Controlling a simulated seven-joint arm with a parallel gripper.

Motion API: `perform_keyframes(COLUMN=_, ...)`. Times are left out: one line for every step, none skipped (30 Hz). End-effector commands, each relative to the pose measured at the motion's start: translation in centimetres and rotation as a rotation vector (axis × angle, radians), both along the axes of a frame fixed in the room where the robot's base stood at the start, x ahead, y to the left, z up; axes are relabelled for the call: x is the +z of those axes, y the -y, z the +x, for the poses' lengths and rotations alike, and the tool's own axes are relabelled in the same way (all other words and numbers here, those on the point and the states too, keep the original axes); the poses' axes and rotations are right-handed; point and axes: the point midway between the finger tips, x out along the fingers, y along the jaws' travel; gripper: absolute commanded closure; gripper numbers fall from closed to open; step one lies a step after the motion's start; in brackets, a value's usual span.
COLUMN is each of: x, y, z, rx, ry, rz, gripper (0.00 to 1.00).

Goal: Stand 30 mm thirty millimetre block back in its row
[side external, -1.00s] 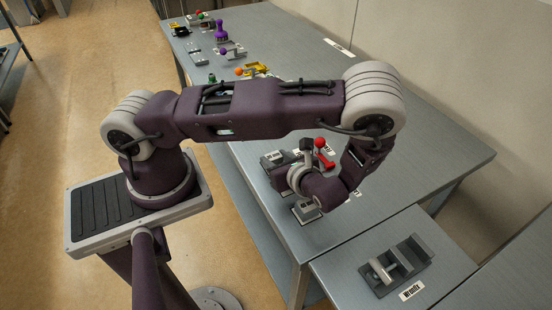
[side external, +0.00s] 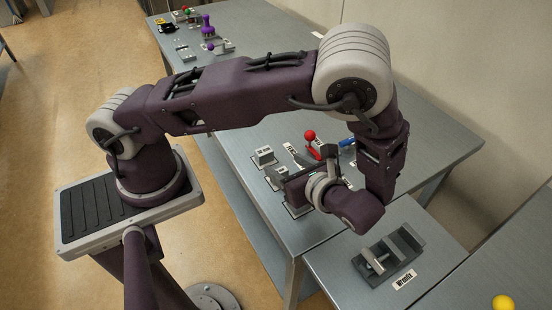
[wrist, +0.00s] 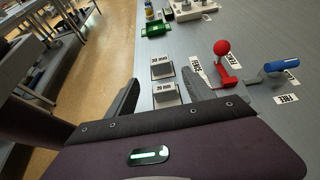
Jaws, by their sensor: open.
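Grey blocks with white labels stand in a row along the table's near edge. In the side view, one block (side external: 264,155) stands at the far end and another (side external: 276,175) is nearer. A third grey piece (side external: 297,210) is partly hidden below my gripper (side external: 304,178). In the wrist view, a far block (wrist: 163,69) and a near block (wrist: 166,96) stand upright. Their labels end in "mm", but I cannot read for certain which is 30. My gripper (wrist: 160,80) is open and empty, its fingers framing the near block; contact cannot be judged.
A red-knobbed lever (wrist: 222,62) and a blue-handled one (wrist: 281,66) stand to the right in the wrist view. A green tray (wrist: 156,29) lies beyond the blocks. A grey vise-like fixture (side external: 388,252) sits on the lower side table. The floor drops away left of the blocks.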

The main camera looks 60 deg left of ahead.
Motion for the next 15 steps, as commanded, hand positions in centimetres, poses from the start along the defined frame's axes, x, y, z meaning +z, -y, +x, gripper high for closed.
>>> perform_keyframes(x=0.2, y=0.4, z=0.0, rx=-0.001, ry=0.001, rz=-0.003, gripper=0.39)
perform_keyframes(x=0.4, y=0.6, z=0.0, rx=0.005, ry=0.003, rz=-0.007, gripper=0.39)
perform_keyframes(x=0.9, y=0.8, z=0.0, rx=0.022, ry=0.014, rz=-0.023, gripper=0.39)
perform_keyframes(x=1.5, y=0.9, z=-0.1, rx=0.046, ry=0.028, rz=-0.046, gripper=0.39)
perform_keyframes(x=2.3, y=0.9, z=-0.2, rx=0.079, ry=0.049, rz=-0.077, gripper=0.39)
perform_keyframes(x=3.7, y=0.9, z=-0.3, rx=0.138, ry=0.087, rz=-0.135, gripper=0.39)
perform_keyframes(x=4.9, y=0.9, z=-0.5, rx=0.193, ry=0.123, rz=-0.186, gripper=0.39)
perform_keyframes(x=6.3, y=0.8, z=-0.8, rx=0.253, ry=0.164, rz=-0.242, gripper=0.39)
perform_keyframes(x=8.2, y=0.7, z=-1.3, rx=0.337, ry=0.223, rz=-0.321, gripper=0.39)
perform_keyframes(x=9.6, y=0.6, z=-1.7, rx=0.401, ry=0.270, rz=-0.381, gripper=0.39)
perform_keyframes(x=11.0, y=0.5, z=-2.2, rx=0.463, ry=0.320, rz=-0.440, gripper=0.39)
perform_keyframes(x=12.9, y=0.4, z=-2.9, rx=0.547, ry=0.390, rz=-0.520, gripper=0.39)
perform_keyframes(x=14.3, y=0.2, z=-3.5, rx=0.608, ry=0.444, rz=-0.581, gripper=0.39)
perform_keyframes(x=15.6, y=0.1, z=-4.1, rx=0.670, ry=0.502, rz=-0.641, gripper=0.39)
perform_keyframes(x=17.4, y=0.0, z=-5.1, rx=0.751, ry=0.583, rz=-0.722, gripper=0.39)
